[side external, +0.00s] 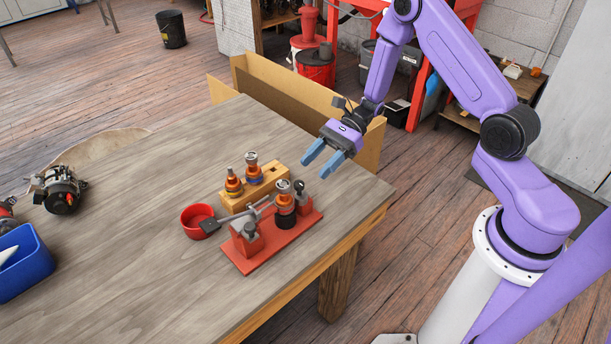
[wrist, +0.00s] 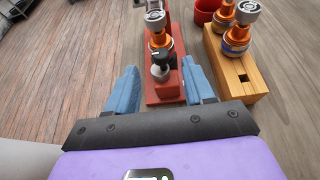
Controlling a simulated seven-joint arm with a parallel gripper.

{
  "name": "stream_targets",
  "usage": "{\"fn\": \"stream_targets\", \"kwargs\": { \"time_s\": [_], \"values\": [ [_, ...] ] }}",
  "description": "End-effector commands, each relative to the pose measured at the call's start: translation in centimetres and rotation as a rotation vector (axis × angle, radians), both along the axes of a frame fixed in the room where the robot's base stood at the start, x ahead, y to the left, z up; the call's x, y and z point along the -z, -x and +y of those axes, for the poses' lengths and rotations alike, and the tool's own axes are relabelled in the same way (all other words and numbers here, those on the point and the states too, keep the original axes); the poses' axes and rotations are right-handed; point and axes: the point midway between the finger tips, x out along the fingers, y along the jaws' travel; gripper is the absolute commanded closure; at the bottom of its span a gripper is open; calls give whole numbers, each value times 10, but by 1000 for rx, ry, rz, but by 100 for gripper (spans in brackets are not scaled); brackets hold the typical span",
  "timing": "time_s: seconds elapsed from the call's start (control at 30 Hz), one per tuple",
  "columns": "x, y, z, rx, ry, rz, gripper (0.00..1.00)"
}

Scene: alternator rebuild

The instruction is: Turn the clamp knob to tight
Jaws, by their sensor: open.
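A red clamp fixture (side external: 280,244) stands near the table's right edge, with a grey lever across it and an orange-and-black cylindrical part (side external: 285,203) upright in it. A small dark knob (side external: 299,186) sits on a post at the fixture's right end. In the wrist view the knob (wrist: 160,57) is black with a light mark, above a pale rounded piece. My gripper (side external: 322,160) has its blue fingers apart and empty, above and to the right of the knob. In the wrist view my gripper (wrist: 160,88) has the knob beyond its fingertips, roughly centred between them. Whether the clamp is tight cannot be told.
A wooden block (side external: 256,188) holding two similar parts stands close behind the fixture, beside a red bowl (side external: 197,221). A blue bin (side external: 24,262) and metal assemblies lie at left. A cardboard box (side external: 300,95) stands behind the table. The table's middle is clear.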

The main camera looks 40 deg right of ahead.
Motion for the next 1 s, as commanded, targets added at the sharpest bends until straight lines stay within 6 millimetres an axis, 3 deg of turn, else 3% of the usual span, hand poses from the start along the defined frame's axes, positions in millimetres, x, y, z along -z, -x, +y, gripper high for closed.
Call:
{"fn": "stream_targets", "kwargs": {
  "time_s": [0.1, 0.3, 0.7, 0.77, 0.87, 1.0],
  "values": [
    [8, 1, 19, -4, 1, 2, 47],
    [16, 0, 39, -2, 1, 0, 47],
    [19, 0, 45, 0, 1, -1, 47],
    [19, 0, 45, 0, 1, -1, 64],
    [19, 0, 45, 0, 1, -1, 96],
    [19, 0, 45, 1, 1, -1, 100]
  ]
}}
